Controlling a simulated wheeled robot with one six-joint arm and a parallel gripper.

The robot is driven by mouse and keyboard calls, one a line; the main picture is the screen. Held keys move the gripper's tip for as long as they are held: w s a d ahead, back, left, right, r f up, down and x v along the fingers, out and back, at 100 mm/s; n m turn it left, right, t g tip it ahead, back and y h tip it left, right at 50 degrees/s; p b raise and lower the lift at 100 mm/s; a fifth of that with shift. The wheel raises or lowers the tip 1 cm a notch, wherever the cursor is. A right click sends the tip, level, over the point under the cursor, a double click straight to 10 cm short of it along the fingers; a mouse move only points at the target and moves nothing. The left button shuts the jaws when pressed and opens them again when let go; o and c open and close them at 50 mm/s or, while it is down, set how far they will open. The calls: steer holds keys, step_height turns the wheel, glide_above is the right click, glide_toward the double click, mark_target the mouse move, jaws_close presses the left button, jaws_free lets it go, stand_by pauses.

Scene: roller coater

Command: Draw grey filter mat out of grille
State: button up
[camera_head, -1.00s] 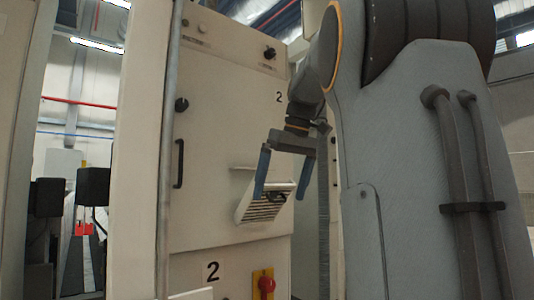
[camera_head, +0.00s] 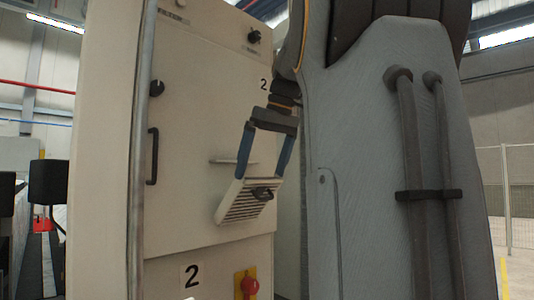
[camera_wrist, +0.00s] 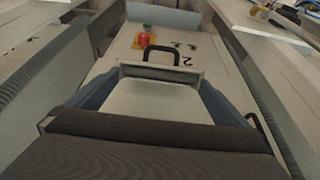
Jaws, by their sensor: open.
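The grille (camera_head: 240,206) is a pale slatted flap with a black handle (camera_head: 262,194). It hangs tilted outward from the cream cabinet front. My gripper (camera_head: 260,178) is open and points down, its two blue fingers at the grille's upper edge. In the wrist view, the fingers of my gripper (camera_wrist: 155,97) stand to either side of a pale flat surface inside the grille frame (camera_wrist: 160,69), with the handle beyond. I cannot tell whether that surface is the filter mat or the grille's inner face. No clearly grey mat shows.
The cabinet (camera_head: 190,120) carries knobs, a long black door handle (camera_head: 152,156) and a thin ledge (camera_head: 233,160) just above the grille. A red switch on a yellow plate (camera_head: 246,285) sits below. A metal post (camera_head: 141,150) stands in front at left. My arm fills the right.

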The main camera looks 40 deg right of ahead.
steer(key=shift+w+f, duration=0.15)
steer(key=shift+f, duration=0.25)
steer(key=shift+c, duration=0.4)
steer(key=c, duration=0.7)
steer(key=shift+o, duration=0.2)
steer(key=s+r+p, duration=0.6)
steer(key=s+r, duration=0.3)
steer(key=r, duration=0.1)
steer(key=shift+s+d+r+p, duration=0.2)
steer(key=shift+d+p, duration=0.15)
steer(key=shift+p, duration=0.05)
stand_by(1.6)
stand_by(0.3)
steer(key=s+r, duration=0.2)
steer(key=s, duration=0.6)
steer(key=shift+d, duration=0.3)
stand_by(0.6)
steer(key=shift+f, duration=0.1)
